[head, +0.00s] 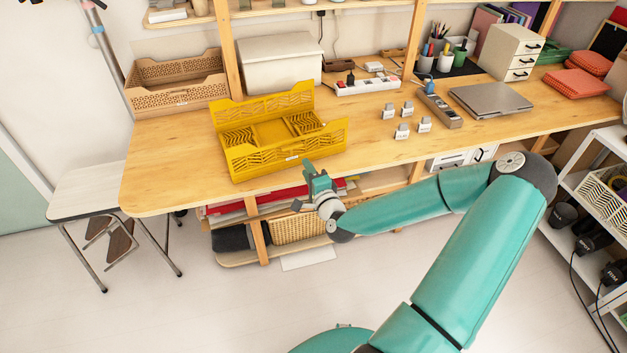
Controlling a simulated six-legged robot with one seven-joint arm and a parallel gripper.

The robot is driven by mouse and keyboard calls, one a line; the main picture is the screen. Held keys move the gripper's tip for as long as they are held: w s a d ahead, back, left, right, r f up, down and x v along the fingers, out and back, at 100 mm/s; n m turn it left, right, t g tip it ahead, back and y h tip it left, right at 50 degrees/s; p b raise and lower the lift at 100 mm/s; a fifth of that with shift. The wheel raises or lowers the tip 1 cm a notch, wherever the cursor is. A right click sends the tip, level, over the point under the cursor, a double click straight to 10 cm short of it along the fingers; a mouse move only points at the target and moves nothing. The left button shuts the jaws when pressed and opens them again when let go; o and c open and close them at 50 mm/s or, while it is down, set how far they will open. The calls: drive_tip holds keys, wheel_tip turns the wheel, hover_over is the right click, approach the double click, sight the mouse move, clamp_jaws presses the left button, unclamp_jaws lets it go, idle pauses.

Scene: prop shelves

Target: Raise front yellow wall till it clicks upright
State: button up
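A yellow folding crate (270,131) sits on the wooden desk near its front edge, left of centre. Its back wall (264,106) stands up. The two patterned end walls lie folded down inside, at the left (237,137) and the right (304,122). The front yellow wall (285,154) faces me along the near side; I cannot tell whether it is fully upright or leaning outward. My gripper (307,166) is close to the desk's front edge, just in front of and below the front wall's right half. It is small here and its finger opening cannot be made out.
A tan folding crate (178,88) stands behind on the left, beside a white bin (280,63). Several small labelled blocks (402,131) and a grey laptop (490,100) lie to the right. A shelf sits below the desk edge. Bare desk (365,135) lies right of the yellow crate.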

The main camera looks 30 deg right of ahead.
drive_tip(key=s, duration=0.4)
drive_tip(key=shift+a, duration=0.3)
